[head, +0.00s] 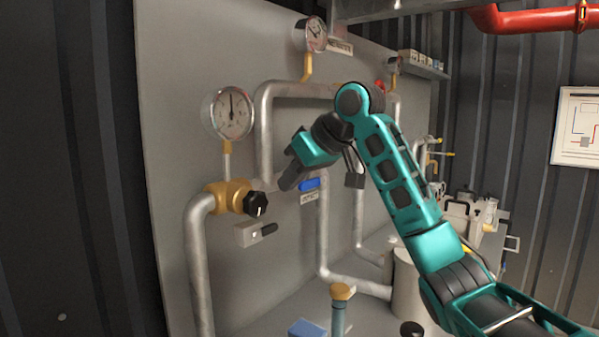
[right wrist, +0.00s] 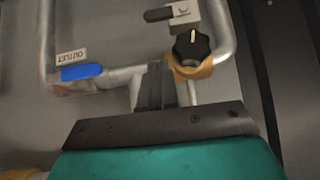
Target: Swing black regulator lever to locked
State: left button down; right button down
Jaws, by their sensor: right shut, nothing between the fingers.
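The black regulator lever (head: 268,229) sticks out to the right from a small grey block (head: 247,235) on the panel, below the black regulator knob (head: 256,204) with its brass body (head: 225,196). In the right wrist view, which is turned over, the lever (right wrist: 158,14) points left from its block (right wrist: 184,13), above the knob (right wrist: 191,47). My right gripper (head: 288,181) is shut and empty. It is up and right of the lever, apart from it. Its fingers (right wrist: 155,85) show beside the brass body in the wrist view. My left gripper is not in view.
A blue handle (head: 309,184) with an outlet label (head: 309,198) sits on the pipe close to my right gripper. A gauge (head: 230,113) stands above the regulator. Grey pipes (head: 198,260) run along the panel. A brass-topped post (head: 342,291) stands below.

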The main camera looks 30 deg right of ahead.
send_over(265, 231)
jog(key=d, duration=0.3)
notch_tip(265, 231, down, 4)
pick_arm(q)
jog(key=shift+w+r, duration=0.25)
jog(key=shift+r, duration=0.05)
pick_arm(e)
jog(key=f, duration=0.3)
jog(key=shift+s+a+f, duration=0.2)
jog(key=shift+s+f, duration=0.1)
jog(key=shift+s, duration=0.05)
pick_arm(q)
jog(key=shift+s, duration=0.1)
pick_arm(e)
jog(key=shift+w, duration=0.1)
